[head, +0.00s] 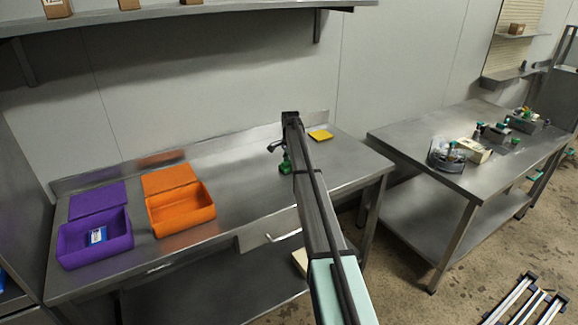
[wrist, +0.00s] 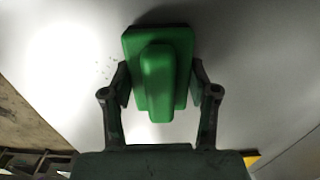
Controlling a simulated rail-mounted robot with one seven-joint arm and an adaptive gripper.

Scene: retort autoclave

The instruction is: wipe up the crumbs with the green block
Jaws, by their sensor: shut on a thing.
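My gripper (wrist: 160,90) is shut on the green block (wrist: 158,75), with a finger on each side of its raised handle part. In the head view the green block (head: 285,168) shows at the end of my arm, over the right part of the steel table (head: 240,180); I cannot tell whether it touches the surface. A few tiny dark crumbs (wrist: 104,73) lie on the table to the left of the block in the wrist view. The crumbs are too small to make out in the head view.
A yellow pad (head: 320,135) lies near the table's back edge. An open orange box (head: 182,212) and an open purple box (head: 95,243) holding a blue-and-white item stand at the left. Another table (head: 440,135) with several items is at the right.

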